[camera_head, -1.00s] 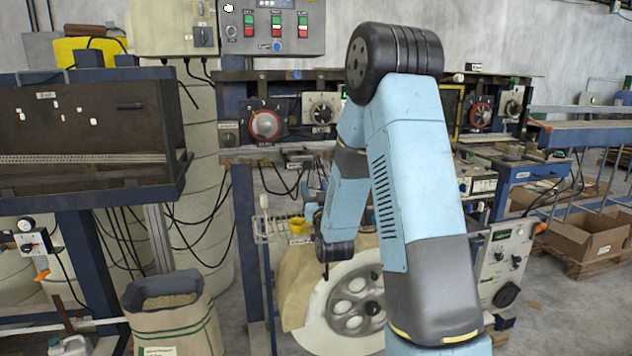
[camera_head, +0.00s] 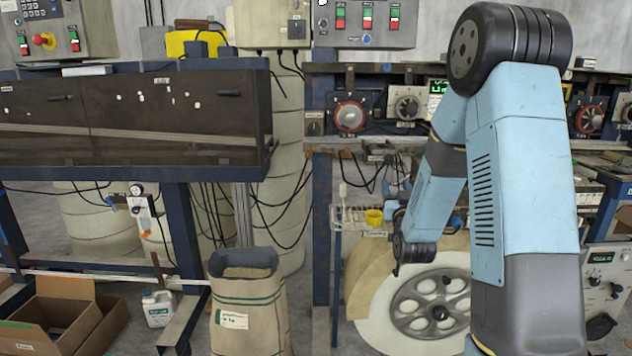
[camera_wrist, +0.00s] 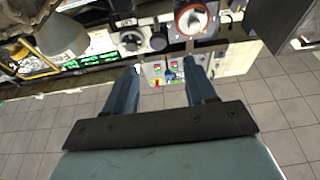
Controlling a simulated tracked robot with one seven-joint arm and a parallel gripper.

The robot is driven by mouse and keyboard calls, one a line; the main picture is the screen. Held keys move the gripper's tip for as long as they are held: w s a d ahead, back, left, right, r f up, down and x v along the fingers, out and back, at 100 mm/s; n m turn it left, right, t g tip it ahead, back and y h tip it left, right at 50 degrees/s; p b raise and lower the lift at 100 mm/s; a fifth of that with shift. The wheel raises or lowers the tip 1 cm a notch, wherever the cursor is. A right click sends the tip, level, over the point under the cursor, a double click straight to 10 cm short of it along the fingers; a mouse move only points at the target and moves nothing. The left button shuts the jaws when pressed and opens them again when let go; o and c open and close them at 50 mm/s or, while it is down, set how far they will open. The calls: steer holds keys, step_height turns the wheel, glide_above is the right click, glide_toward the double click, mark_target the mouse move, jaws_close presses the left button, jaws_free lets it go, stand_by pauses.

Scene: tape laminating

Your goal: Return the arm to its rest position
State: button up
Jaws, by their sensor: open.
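My arm stands in front of the machine bench in the head view, its blue links bent at a high elbow with the forearm angled down. In the wrist view my gripper (camera_wrist: 160,88) shows as two blue fingers well apart, with nothing between them. The fingers point toward a panel with dials and coloured buttons, at a distance I cannot judge. In the head view the gripper's fingers cannot be made out clearly; only the dark wrist end shows, in front of the large spoked wheel (camera_head: 432,305).
A dark cabinet (camera_head: 130,120) stands at the left. Below it are a sack (camera_head: 248,310), an open cardboard box (camera_head: 65,318) and a white jug (camera_head: 158,308). A yellow cup (camera_head: 374,217) sits on a small rack by the wheel. Control boxes (camera_head: 367,22) hang above the bench.

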steer(key=s+a+r+g+y, duration=0.1)
steer(key=s+a+r+g, duration=0.2)
steer(key=s+r+g, duration=0.5)
steer(key=s+a+g, duration=0.2)
steer(key=s+g, duration=0.6)
steer(key=s, duration=2.2)
steer(key=shift+f+n+y, duration=0.2)
steer(key=shift+n+y, duration=0.1)
steer(key=shift+n, duration=0.1)
